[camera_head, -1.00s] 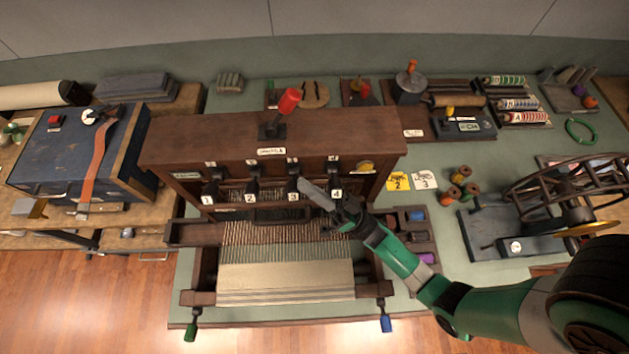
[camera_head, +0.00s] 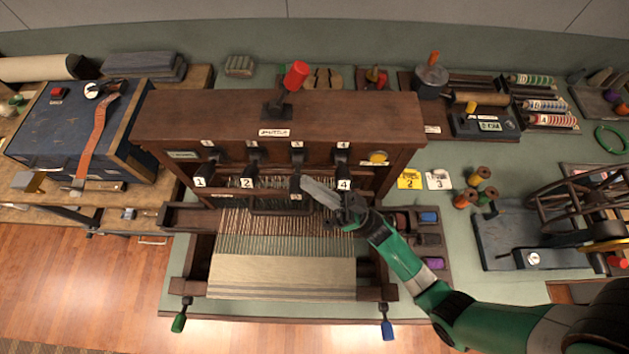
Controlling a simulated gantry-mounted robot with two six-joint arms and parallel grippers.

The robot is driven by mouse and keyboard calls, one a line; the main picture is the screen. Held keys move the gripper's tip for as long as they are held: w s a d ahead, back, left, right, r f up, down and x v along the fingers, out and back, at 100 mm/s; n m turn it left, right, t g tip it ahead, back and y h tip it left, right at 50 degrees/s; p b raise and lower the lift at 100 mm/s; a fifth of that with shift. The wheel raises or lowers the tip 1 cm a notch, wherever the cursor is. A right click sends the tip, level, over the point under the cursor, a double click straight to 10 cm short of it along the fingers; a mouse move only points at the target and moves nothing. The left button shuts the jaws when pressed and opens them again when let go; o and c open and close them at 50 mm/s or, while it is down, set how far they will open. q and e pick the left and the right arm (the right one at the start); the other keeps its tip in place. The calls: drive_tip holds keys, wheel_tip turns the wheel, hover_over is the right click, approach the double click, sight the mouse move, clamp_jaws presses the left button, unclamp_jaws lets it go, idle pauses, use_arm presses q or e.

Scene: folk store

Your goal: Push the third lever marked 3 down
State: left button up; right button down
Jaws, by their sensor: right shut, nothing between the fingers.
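The wooden loom stands in the middle of the head view, with a row of dark levers on its front marked 1 (camera_head: 200,182), 2 (camera_head: 247,183), 3 (camera_head: 295,187) and 4 (camera_head: 344,184). Lever 3 sits lower than its neighbours, and its white label is tilted and hard to read. My right gripper (camera_head: 306,183) is shut and empty. Its grey fingertips are right beside lever 3, at its right edge; I cannot tell whether they touch. The gripper's body lies below lever 4. My left gripper is not in view.
A red-handled lever (camera_head: 296,75) stands on top of the loom. Threads and woven cloth (camera_head: 280,275) lie below the levers. To the right are number cards (camera_head: 410,180), spools and a wheel (camera_head: 575,195). A blue toolbox (camera_head: 70,130) stands left.

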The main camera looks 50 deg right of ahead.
idle(0.7)
drive_tip(key=s+a+r+p, duration=0.2)
drive_tip(key=s+a+r, duration=0.1)
drive_tip(key=s+r, duration=0.3)
drive_tip(key=s+a+r+p, duration=0.1)
drive_tip(key=s+a+r, duration=0.2)
drive_tip(key=s+r, duration=0.3)
drive_tip(key=shift+s+r+p, duration=0.35)
drive_tip(key=shift+r+p, duration=0.05)
drive_tip(key=shift+r, duration=0.1)
